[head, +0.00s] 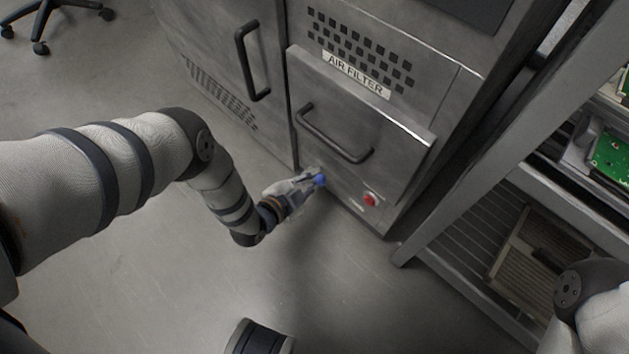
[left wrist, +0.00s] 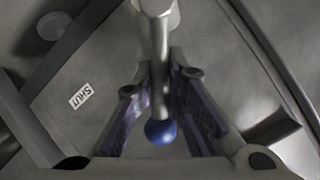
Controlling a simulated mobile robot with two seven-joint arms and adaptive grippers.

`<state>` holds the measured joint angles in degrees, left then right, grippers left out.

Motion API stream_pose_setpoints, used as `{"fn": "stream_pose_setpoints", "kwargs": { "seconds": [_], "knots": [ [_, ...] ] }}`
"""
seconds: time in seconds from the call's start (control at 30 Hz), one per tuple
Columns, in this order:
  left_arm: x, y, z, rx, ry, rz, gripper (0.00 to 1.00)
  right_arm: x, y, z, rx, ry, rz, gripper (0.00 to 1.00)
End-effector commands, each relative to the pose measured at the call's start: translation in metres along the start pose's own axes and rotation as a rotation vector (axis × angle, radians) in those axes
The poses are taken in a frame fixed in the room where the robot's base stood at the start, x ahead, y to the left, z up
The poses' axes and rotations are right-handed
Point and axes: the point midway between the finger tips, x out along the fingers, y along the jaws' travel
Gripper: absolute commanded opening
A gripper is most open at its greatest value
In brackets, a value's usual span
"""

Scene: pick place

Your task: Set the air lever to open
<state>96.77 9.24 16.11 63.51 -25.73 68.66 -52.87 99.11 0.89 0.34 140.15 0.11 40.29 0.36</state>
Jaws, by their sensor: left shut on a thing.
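The air lever is low on the grey cabinet front, below the drawer labelled AIR FILTER. In the head view its blue knob (head: 320,180) shows at the tip of my left gripper (head: 311,182). In the left wrist view the metal lever (left wrist: 159,50) runs down between the two fingers and ends in the blue ball. The left gripper is shut on the lever shaft, with the ball on the near side of the fingertips. A label reading SHUT (left wrist: 80,96) is on the panel left of the lever. My right gripper is not in view.
A red button (head: 371,199) sits right of the lever. The AIR FILTER drawer handle (head: 335,135) is above it, and a tall door handle (head: 252,60) is up left. A metal shelf rack (head: 450,180) stands at the right. The floor in front is clear.

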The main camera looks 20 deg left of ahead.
Motion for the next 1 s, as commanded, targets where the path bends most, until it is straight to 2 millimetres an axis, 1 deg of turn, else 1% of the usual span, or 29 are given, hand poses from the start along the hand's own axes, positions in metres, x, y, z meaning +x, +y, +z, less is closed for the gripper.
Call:
{"fn": "stream_pose_setpoints", "kwargs": {
  "seconds": [0.33,0.87,0.9,0.97,1.0],
  "knots": [
    [-0.0015,-0.0068,0.0000,-0.114,0.028,0.049,0.00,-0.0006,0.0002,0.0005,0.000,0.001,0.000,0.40],
    [-0.0017,-0.0082,0.0003,-0.137,0.032,0.056,0.00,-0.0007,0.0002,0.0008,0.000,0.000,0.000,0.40],
    [-0.0017,-0.0083,0.0003,-0.136,0.032,0.056,0.17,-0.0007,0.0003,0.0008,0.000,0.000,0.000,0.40],
    [-0.0016,-0.0084,0.0003,-0.136,0.032,0.056,0.30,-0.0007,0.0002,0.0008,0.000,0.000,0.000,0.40],
    [-0.0016,-0.0084,0.0004,-0.136,0.032,0.056,0.33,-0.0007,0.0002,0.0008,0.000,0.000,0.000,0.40]
  ]
}}
